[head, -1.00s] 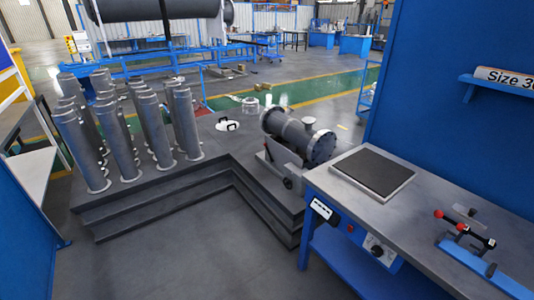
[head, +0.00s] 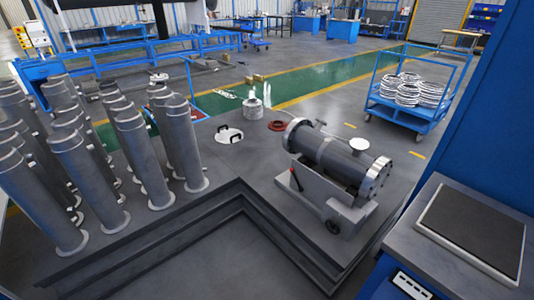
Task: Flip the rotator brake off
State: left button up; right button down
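The grey flanged shell (head: 330,154) lies horizontally on its rotator stand (head: 322,196) on the dark platform, right of centre in the head view. A short lever with a red part (head: 296,179) sticks up at the stand's left side. It may be the brake, but I cannot tell its setting. A dark round wheel or knob (head: 333,226) is low on the stand's front. Neither of my grippers is in view.
Several upright grey cylinders (head: 146,146) stand on the platform at left. A workbench with a dark pad (head: 472,228) is at lower right. A blue cart (head: 409,118) holds coiled rings behind the shell. Stepped platform edges (head: 250,207) border clear floor at the bottom.

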aim_at(292, 170)
jog(key=i+j+z, duration=0.1)
jog(key=i+j, duration=1.4)
